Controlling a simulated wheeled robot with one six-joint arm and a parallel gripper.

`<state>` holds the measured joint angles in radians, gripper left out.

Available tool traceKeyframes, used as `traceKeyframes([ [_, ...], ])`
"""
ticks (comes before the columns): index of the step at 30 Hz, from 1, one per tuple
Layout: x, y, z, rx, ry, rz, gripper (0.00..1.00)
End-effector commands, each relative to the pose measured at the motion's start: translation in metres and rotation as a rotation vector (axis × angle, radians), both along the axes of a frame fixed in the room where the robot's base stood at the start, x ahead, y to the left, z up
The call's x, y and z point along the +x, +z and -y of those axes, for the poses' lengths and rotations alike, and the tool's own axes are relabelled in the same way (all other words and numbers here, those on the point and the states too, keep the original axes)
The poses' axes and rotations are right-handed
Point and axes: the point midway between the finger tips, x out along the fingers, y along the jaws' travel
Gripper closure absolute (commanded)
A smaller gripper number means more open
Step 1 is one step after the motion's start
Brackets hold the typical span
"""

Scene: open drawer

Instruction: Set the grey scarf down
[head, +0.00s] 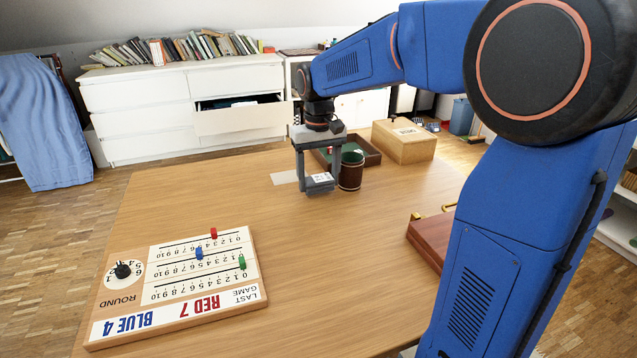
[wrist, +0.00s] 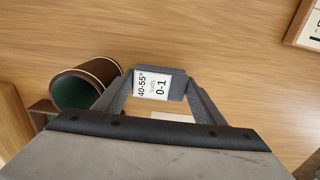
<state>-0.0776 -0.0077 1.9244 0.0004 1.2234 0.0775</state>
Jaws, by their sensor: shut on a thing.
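My gripper (head: 318,176) is over the middle of the table, fingers pointing down. It is shut on a small grey block-like thing (head: 320,181) with a white printed label. In the wrist view the grey thing (wrist: 178,82) sits between the fingertips, its label reading "40-55°" and "0-1". It looks stiff and flat-sided, and I see nothing that clearly looks like a scarf. It is low over the bare wooden table (head: 225,200); I cannot tell whether it touches the surface.
A brown cup with green lining (head: 350,176) stands just right of my gripper. A wooden tray (head: 372,158) and wooden box (head: 404,142) are behind. A scoreboard (head: 180,280) lies at front left, a reddish-brown case (head: 432,238) at right. Table left of my gripper is clear.

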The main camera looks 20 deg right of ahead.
Motion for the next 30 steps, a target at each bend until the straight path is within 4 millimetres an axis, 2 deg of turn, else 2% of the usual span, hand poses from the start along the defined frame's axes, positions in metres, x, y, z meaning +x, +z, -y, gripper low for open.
traceKeyframes([
  [3,0.000,-0.014,0.000,0.000,0.000,-0.002,0.59],
  [14,0.000,-0.017,0.000,0.000,0.000,0.000,0.59],
  [15,0.000,-0.017,0.000,0.000,0.000,0.000,0.34],
  [16,0.000,-0.017,0.000,0.000,0.000,0.000,0.29],
  [26,0.000,-0.016,0.000,0.000,0.000,0.000,0.29],
  [30,0.000,-0.005,0.000,0.000,0.000,0.001,0.29],
])
